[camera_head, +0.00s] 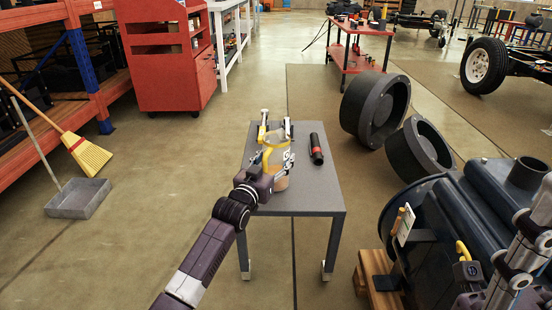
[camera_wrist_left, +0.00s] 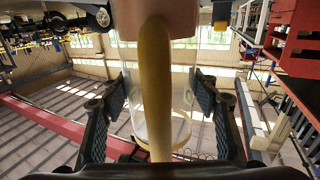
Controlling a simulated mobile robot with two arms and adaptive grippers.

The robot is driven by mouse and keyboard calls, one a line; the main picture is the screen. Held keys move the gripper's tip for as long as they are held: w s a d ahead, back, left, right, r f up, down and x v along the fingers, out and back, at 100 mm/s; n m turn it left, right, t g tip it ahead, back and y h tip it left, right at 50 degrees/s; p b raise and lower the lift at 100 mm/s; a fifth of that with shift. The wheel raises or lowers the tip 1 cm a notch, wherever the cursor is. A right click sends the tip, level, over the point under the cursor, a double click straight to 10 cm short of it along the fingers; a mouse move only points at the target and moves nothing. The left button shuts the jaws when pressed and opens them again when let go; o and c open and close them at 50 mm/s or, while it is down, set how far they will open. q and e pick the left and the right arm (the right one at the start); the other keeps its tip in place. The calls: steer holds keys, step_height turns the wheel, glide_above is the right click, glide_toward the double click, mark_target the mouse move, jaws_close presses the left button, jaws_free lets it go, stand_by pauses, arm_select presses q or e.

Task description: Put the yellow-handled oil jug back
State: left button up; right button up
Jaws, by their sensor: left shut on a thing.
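The oil jug (camera_head: 280,165) is clear with a yellow handle and stands over the small grey table (camera_head: 304,198) in the head view. My left gripper (camera_head: 275,146) reaches it from the front and is shut on it. In the left wrist view the yellow handle (camera_wrist_left: 155,90) runs down the middle, in front of the clear body, with a dark finger on each side. I cannot tell whether the jug's base touches the table. My right gripper is not clearly in view.
A black and red bottle-like item (camera_head: 316,149) lies on the table, right of the jug. Large dark rings (camera_head: 375,108) and a blue-grey machine (camera_head: 470,215) stand at the right. A broom (camera_head: 84,152) and dustpan (camera_head: 78,198) are at the left.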

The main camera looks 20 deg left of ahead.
arm_select(q)
steer(key=shift+f, duration=0.45)
steer(key=o, duration=1.7)
steer(key=shift+c, duration=0.2)
